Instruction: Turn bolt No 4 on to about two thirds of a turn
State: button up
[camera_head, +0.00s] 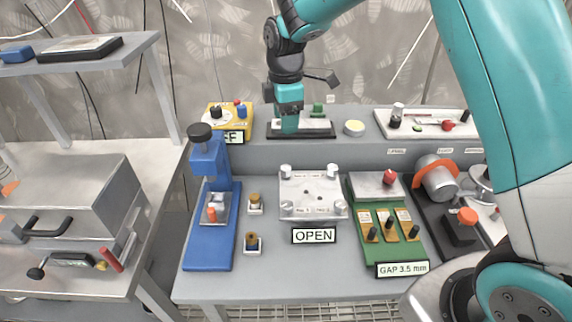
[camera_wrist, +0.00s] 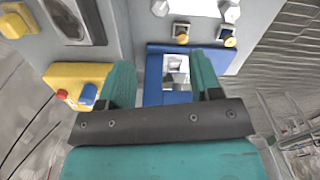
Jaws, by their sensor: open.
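The silver bolt plate (camera_head: 313,190) lies on the bench in the middle of the head view, with a bolt head at each corner. Small labels sit beside the bolts, too small to read surely, so I cannot tell which is No 4. An OPEN sign (camera_head: 314,236) stands at its front edge. In the wrist view only an edge of the plate (camera_wrist: 190,6) shows at the top. My gripper (camera_head: 289,126) points down near the back ledge, behind the plate and apart from it. In the wrist view my gripper (camera_wrist: 162,72) has its fingers apart, with nothing held between them.
A blue press (camera_head: 207,245) stands left of the plate, with two small brass-topped pieces (camera_head: 254,202) between. A green board (camera_head: 385,225) with a GAP 3.5 mm sign is on the right. A yellow box (camera_head: 217,116) stands at the back left. The bench front below the OPEN sign is clear.

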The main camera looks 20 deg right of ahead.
aim_at(286, 167)
notch_tip(286, 167, down, 15)
jog(key=shift+f+p, duration=0.1)
jog(key=shift+p, duration=1.05)
jog(key=c, duration=0.9)
